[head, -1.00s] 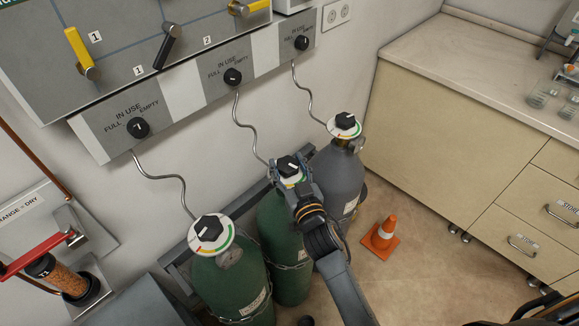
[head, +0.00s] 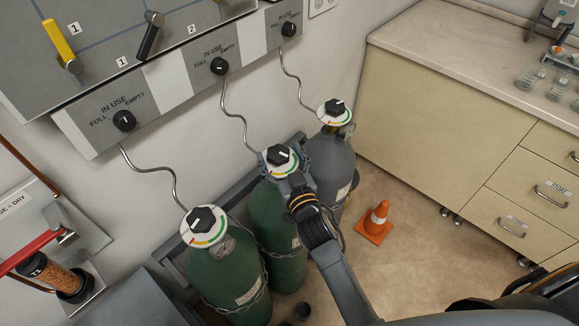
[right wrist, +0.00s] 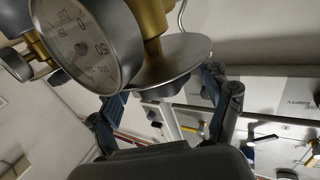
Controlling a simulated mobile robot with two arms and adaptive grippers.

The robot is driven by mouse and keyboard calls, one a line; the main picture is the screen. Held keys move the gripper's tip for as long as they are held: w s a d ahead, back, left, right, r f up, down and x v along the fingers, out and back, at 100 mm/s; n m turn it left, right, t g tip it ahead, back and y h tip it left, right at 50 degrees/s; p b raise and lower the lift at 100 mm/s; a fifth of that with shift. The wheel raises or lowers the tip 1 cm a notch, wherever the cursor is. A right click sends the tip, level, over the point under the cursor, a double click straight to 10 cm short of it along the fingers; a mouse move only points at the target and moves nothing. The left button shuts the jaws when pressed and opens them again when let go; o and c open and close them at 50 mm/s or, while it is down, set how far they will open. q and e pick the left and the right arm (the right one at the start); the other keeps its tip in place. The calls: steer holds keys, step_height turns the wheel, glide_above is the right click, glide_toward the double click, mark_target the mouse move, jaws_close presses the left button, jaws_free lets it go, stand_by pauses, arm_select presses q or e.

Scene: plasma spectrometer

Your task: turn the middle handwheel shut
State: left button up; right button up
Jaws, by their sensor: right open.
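The middle handwheel (head: 278,155) is a black knob with a white mark, on a white dial disc with coloured marks on top of the middle green cylinder (head: 278,225). Contact cannot be told. My left gripper is not in view.
A green cylinder (head: 228,280) stands to the left and a grey one (head: 331,170) to the right, each with its own handwheel. Thin metal pipes run up to a wall panel (head: 175,85). An orange cone (head: 376,222) stands on the floor beside a cabinet (head: 450,130).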

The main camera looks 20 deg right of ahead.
steer(key=s+d, duration=0.1)
steer(key=s, duration=1)
steer(key=shift+d, duration=0.25)
